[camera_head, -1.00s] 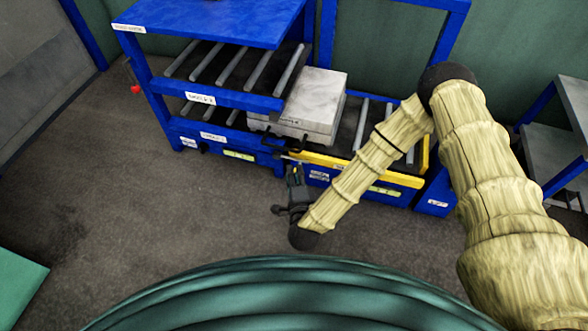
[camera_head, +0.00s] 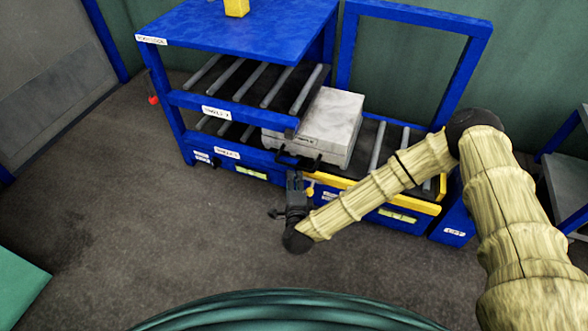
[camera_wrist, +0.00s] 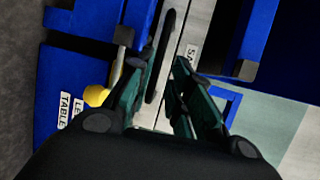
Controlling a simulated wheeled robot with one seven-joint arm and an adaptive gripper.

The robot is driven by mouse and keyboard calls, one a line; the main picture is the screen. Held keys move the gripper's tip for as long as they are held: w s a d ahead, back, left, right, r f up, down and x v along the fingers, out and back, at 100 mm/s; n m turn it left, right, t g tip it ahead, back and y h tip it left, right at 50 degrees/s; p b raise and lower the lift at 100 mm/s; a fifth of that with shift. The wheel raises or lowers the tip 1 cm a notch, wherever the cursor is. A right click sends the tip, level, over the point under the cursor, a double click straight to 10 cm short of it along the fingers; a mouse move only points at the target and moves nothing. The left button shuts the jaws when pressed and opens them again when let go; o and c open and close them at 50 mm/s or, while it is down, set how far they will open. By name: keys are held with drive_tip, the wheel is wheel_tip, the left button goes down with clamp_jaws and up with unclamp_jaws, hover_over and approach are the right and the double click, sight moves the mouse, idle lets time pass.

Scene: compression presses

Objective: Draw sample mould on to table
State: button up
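The sample mould (camera_head: 322,122) is a flat pale grey slab of two layers. It lies level, its left part under the blue rack's middle shelf and its right part over the roller table (camera_head: 375,148). A black handle (camera_head: 297,158) is on its front face; it also shows in the wrist view (camera_wrist: 168,48). My gripper (camera_head: 293,176) is just in front of the handle. In the wrist view my gripper (camera_wrist: 163,68) has its green fingers apart, with the handle between or just beyond them. I cannot tell whether they touch it.
The blue rack (camera_head: 240,32) stands left, with a yellow block (camera_head: 236,8) on top. A yellow edge (camera_head: 395,200) runs along the roller table's front. A yellow knob (camera_wrist: 96,95) is close to my left finger in the wrist view. The floor in front (camera_head: 150,200) is clear.

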sight(294, 166)
drive_tip(key=shift+b+x, duration=1.5)
drive_tip(key=shift+x, duration=2.45)
clamp_jaws()
